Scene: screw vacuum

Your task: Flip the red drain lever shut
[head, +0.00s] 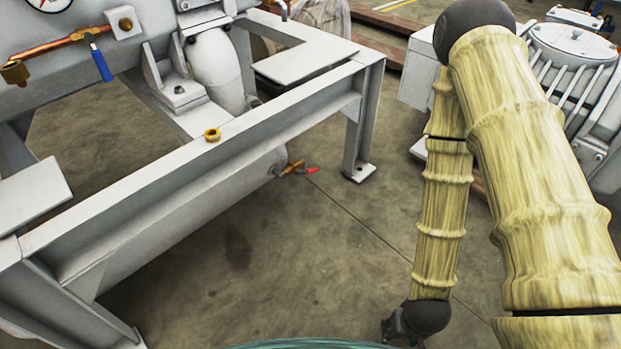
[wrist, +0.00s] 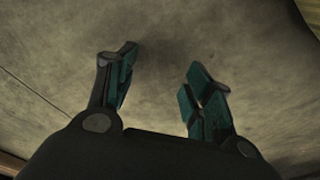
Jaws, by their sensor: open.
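The red drain lever (head: 311,170) is small and sticks out to the right from a brass valve (head: 293,167). The valve sits at the right end of a grey cylinder (head: 200,225) low under the white steel frame. Whether the lever is open or shut is too small to tell. My gripper (wrist: 160,85) is open and empty in the wrist view, over bare floor, with teal pads on its fingers. The lever is not in the wrist view.
The white frame's beam (head: 200,165) runs above the cylinder, and its leg (head: 362,125) stands right of the lever. A blue-handled valve (head: 100,62) is on the upper machine. Grey machinery (head: 575,75) stands at the right. The floor (head: 290,260) before the lever is clear.

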